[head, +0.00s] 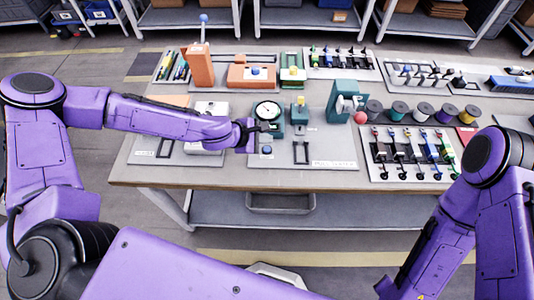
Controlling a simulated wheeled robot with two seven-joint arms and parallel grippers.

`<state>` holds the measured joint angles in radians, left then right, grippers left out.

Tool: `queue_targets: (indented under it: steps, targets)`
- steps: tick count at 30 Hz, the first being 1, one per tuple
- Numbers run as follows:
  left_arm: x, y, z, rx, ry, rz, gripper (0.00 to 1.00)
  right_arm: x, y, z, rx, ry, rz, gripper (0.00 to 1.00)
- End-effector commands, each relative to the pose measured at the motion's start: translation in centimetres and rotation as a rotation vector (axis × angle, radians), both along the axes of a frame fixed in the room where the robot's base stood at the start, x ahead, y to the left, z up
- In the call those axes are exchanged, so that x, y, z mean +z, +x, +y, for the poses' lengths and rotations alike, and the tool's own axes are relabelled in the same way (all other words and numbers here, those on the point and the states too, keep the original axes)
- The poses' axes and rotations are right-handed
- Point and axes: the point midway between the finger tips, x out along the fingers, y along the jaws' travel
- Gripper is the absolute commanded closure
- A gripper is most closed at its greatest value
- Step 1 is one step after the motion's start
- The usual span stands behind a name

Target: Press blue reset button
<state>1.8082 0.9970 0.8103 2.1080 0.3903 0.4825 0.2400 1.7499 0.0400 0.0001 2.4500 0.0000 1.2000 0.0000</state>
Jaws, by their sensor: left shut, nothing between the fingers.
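A blue button (267,149) sits on a small teal base at the front of a grey board on the table, below a round white dial gauge (266,110) on a teal stand. My left gripper (266,127) is shut and empty. It appears just above the button in the picture, in front of the gauge's lower part; the exact gap cannot be told. Another blue button (255,71) tops an orange block farther back. My right arm comes in at the right, but its gripper is out of view.
A teal press-like device (343,103) and several wire spools (422,111) stand to the right. A rack of coloured screwdrivers (412,147) lies at the front right. An orange column (200,66) with a blue-topped lever stands at the back left.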

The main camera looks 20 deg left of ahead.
Motion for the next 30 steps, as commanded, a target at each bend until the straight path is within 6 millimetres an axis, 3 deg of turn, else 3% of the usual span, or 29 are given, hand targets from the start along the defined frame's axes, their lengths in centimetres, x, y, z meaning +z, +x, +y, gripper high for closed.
queue_targets:
  steps: [1, 5, 30]
  targets:
    - [-1.4, 0.0, 0.0, -0.001, 0.001, -0.001, 1.00, -1.4, 0.0, 0.0, 0.000, 0.000, 0.000, 0.57]
    - [-2.3, 0.0, 0.0, -0.001, 0.001, -0.001, 1.00, -2.3, 0.0, 0.0, 0.000, 0.000, 0.000, 0.57]
    - [-2.3, 0.0, 0.0, -0.001, 0.001, 0.000, 1.00, -2.2, 0.0, 0.0, 0.000, 0.000, 0.000, 0.57]
